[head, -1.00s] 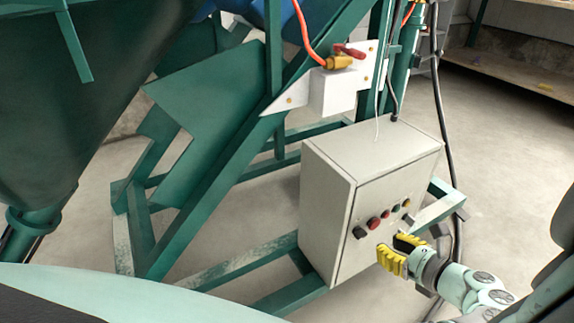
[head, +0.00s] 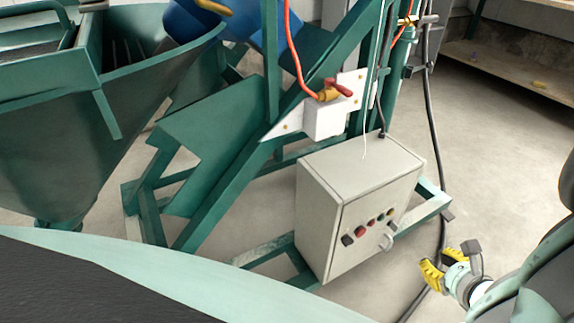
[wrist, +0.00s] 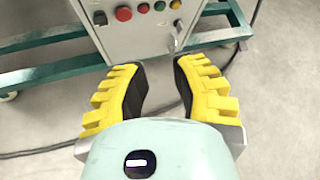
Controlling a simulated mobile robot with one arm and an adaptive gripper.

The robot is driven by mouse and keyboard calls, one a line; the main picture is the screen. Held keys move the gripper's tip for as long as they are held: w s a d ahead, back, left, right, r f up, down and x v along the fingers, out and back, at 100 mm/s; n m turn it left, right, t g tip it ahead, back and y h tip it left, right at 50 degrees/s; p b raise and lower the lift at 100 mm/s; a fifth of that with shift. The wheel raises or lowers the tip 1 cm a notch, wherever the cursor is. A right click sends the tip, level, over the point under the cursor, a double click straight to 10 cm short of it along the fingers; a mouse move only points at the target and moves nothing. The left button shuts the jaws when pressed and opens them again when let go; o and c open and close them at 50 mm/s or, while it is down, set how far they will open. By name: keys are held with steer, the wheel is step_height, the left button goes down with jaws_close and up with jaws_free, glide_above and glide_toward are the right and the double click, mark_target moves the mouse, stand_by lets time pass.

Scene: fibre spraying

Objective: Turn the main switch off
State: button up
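The grey control box (head: 325,215) stands low on the green frame, its front panel facing right. A grey switch handle (head: 388,241), which looks like the main switch, sticks out low on that panel. It also shows in the wrist view (wrist: 176,38), where it looks roughly upright. No label is legible. My gripper (head: 433,265) has yellow ridged fingers and is apart from the box, right of and below the switch in the head view. In the wrist view the fingers (wrist: 158,70) are spread with nothing between them, below the panel's lower edge.
A black knob (head: 347,240), a red button (head: 361,231) and several smaller buttons sit in a row above the switch. A black cable (head: 436,150) hangs to the floor right of the box. The green hopper (head: 60,150) stands left. Floor at right is open.

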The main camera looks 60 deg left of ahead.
steer(key=w+d+r+t+h+p, duration=0.1)
steer(key=w+d+r+h+p, duration=0.1)
steer(key=d+r+p, duration=0.2)
steer(key=shift+w+t, duration=0.4)
